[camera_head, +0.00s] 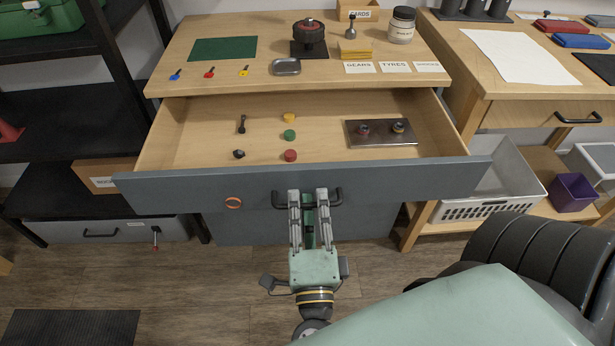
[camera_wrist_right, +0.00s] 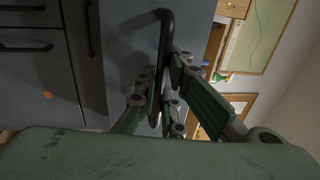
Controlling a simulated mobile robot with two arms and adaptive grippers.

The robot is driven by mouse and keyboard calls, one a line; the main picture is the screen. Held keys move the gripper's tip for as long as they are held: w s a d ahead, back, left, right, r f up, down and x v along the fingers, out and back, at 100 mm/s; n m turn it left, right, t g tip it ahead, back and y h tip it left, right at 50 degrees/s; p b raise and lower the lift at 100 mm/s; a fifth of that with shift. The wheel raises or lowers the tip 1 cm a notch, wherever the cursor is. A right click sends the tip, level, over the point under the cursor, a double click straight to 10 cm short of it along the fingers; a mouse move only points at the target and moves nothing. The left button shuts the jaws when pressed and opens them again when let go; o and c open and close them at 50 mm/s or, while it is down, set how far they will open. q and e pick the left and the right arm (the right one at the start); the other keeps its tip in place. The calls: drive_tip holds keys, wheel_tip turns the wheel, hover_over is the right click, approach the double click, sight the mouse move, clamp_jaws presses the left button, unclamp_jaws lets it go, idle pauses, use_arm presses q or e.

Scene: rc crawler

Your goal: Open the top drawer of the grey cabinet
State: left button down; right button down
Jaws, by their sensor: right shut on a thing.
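The top drawer (camera_head: 375,180) of the grey cabinet is pulled well out, and its wooden inside shows in the head view. Its dark bar handle (camera_head: 280,205) is on the middle of the grey front. My right gripper (camera_head: 308,200) is shut on this handle, with its fingers pointing at the drawer front. The right wrist view shows the handle (camera_wrist_right: 165,50) running between the green finger links. The cabinet front below the drawer (camera_head: 250,229) is partly hidden by my arm. My left gripper is not in view.
In the drawer lie several small coloured caps (camera_head: 289,135) and a metal plate (camera_head: 381,133) with two small parts. The wooden top (camera_head: 200,75) above holds a wheel part, a jar and labels. A white basket (camera_head: 480,207) stands right, a black shelf (camera_head: 60,115) left. Floor in front is mostly clear.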

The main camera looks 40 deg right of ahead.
idle(0.3)
drive_tip(key=c, duration=2.1)
unclamp_jaws()
drive_tip(key=v, duration=1.2)
drive_tip(key=shift+a, duration=0.15)
drive_tip(key=shift+w, duration=0.1)
